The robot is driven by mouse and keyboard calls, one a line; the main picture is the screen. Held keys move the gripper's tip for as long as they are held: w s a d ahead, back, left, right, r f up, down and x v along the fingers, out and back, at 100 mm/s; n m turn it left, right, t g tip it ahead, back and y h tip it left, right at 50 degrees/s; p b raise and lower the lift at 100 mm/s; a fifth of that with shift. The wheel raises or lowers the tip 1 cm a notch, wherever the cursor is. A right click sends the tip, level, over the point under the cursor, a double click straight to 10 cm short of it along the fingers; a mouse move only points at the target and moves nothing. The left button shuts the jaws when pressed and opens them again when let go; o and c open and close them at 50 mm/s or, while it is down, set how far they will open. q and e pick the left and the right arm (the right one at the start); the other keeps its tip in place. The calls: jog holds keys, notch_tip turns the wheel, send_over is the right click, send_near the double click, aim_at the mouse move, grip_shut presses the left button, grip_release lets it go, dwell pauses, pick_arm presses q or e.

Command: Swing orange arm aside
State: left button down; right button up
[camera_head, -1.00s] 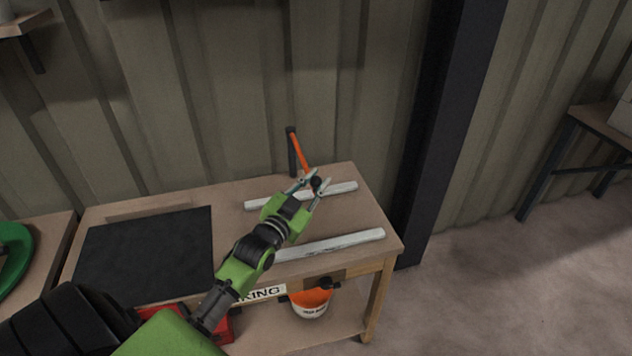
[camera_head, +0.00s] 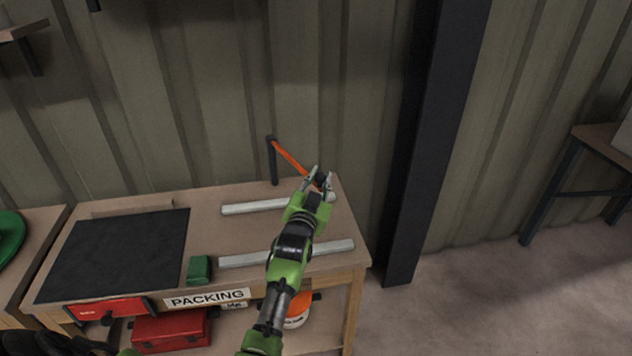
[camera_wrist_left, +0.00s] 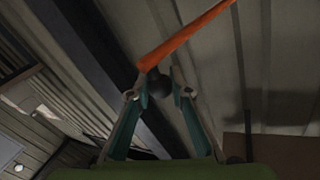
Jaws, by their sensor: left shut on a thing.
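The orange arm (camera_head: 293,161) runs from the top of a dark post (camera_head: 273,162) at the back of the packing bench down to the right. A dark round knob (camera_head: 321,178) sits at its free end. My left gripper (camera_head: 320,182) is shut on this knob, above the bench's back right part. In the left wrist view the orange arm (camera_wrist_left: 185,37) crosses above the fingertips, and the dark knob (camera_wrist_left: 153,85) is between the two fingers.
Two pale rails (camera_head: 235,261) lie on the bench (camera_head: 207,226), partly behind my left arm. A black mat (camera_head: 115,254) and a small green block (camera_head: 199,268) are to the left. A dark steel column (camera_head: 425,150) stands right of the bench.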

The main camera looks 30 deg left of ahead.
pick_arm(q)
jog(key=shift+w, duration=0.15)
jog(key=c, duration=1.8)
grip_release()
jog(key=shift+c, duration=0.2)
jog(key=shift+v, duration=3.95)
jog(key=shift+w, duration=0.1)
